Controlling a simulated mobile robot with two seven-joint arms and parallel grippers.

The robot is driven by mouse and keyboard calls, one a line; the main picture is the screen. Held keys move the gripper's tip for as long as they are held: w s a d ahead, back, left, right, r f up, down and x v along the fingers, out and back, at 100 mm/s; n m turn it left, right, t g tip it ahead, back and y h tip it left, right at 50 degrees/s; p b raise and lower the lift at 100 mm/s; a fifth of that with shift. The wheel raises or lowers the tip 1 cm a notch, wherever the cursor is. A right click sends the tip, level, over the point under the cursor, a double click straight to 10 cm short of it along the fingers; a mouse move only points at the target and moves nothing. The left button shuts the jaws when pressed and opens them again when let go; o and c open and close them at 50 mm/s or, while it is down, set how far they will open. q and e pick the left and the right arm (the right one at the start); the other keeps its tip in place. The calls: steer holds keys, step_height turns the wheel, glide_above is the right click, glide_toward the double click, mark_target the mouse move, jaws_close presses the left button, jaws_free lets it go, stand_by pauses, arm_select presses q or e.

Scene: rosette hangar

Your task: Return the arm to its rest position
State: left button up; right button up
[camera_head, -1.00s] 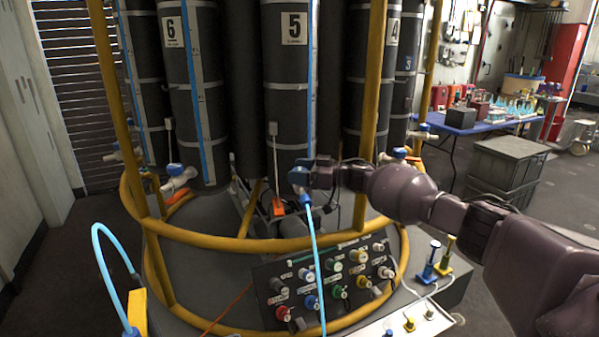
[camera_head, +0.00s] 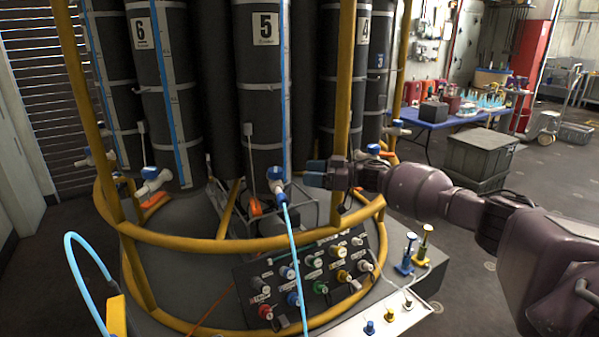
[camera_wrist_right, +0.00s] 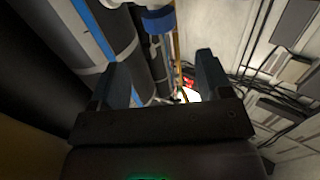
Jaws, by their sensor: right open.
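My right arm comes in from the right in the head view. Its right gripper (camera_head: 314,174) is open and empty, to the right of the blue hose connector (camera_head: 278,190) under cylinder 5 (camera_head: 264,90). A gap shows between the gripper and the connector. A light-blue hose (camera_head: 293,250) hangs from that connector and runs down over the control panel. The wrist view shows the two spread fingers (camera_wrist_right: 163,80) with nothing between them, and a blue and white fitting (camera_wrist_right: 158,18) beyond. My left gripper is not in view.
A yellow rail (camera_head: 220,244) rings the cylinders, with an upright post (camera_head: 345,95) close to the right gripper. The panel (camera_head: 310,285) with coloured knobs sits below. A grey crate (camera_head: 478,160) and a blue table (camera_head: 430,122) stand at right. Open floor lies between.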

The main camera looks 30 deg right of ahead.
steer(key=shift+s+d, duration=0.15)
steer(key=shift+d, duration=0.05)
stand_by(0.3)
steer(key=s+a+f+m+t+h, duration=0.1)
steer(key=s+a+f+h, duration=0.1)
steer(key=s+a+f, duration=0.45)
steer(key=s+a+f+m+t+h, duration=0.1)
steer(key=s+a+f+m, duration=0.2)
steer(key=f, duration=0.7)
steer(key=s+a+f+t+h, duration=0.1)
steer(key=s+a+f+h, duration=0.1)
steer(key=s+a+f, duration=0.35)
steer(key=s+a+f+m+g+h, duration=0.1)
steer(key=s+f+h, duration=0.2)
steer(key=s, duration=0.5)
steer(key=s+a+f+m+g+h, duration=0.1)
steer(key=s+f, duration=0.3)
steer(key=s, duration=0.5)
steer(key=s+a+f+m+g+h, duration=0.1)
steer(key=s+f+m+h, duration=0.1)
steer(key=s, duration=0.6)
steer(key=f+h, duration=0.1)
steer(key=h, duration=0.1)
steer(key=shift+s+a+f+m+g+h, duration=0.15)
steer(key=shift+a+m+g+h, duration=0.15)
steer(key=shift+a+m+g, duration=0.1)
